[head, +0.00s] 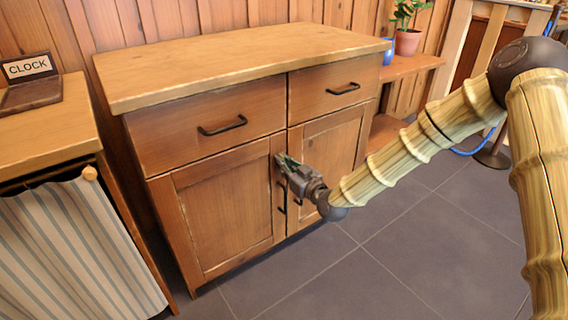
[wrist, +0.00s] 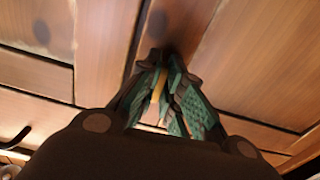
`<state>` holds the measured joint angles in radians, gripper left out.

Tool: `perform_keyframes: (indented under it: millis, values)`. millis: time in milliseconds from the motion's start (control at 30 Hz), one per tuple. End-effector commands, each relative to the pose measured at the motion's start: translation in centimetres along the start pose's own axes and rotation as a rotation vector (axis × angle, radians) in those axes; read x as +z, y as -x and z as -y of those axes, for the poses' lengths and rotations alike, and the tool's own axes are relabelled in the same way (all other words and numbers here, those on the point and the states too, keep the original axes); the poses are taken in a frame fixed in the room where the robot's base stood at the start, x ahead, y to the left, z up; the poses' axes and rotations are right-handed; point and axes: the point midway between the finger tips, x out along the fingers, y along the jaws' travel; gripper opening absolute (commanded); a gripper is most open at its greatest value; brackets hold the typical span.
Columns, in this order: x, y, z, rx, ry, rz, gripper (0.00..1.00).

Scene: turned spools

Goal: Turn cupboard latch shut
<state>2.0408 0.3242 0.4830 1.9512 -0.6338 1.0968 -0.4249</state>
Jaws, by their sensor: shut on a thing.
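The wooden cupboard (head: 225,210) stands in the middle of the head view, with two doors below two drawers. Both doors look closed. My gripper (head: 284,163) is at the upper part of the seam between the doors, at the left door's inner edge. In the wrist view my gripper (wrist: 160,80) has its green-padded fingers close together against the door front. It is shut on the latch, which is mostly hidden by the fingers. A small yellowish piece (wrist: 158,86) shows between the fingers. I cannot tell the latch's angle.
Dark drawer handles (head: 222,126) stick out above the doors, and dark door handles (head: 282,197) sit below my gripper. A counter with a striped curtain (head: 75,245) is at the left. A side shelf (head: 410,65) with a potted plant (head: 408,40) is at the right. The grey tiled floor in front is clear.

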Motion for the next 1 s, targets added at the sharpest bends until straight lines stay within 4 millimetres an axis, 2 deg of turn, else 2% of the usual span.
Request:
perform_keyframes:
  millis: [267,1000]
  values:
    - [-0.4,-0.02,-0.11,-0.001,0.19,0.002,0.0]
    - [-0.43,-0.05,-0.5,-0.001,0.893,0.001,0.0]
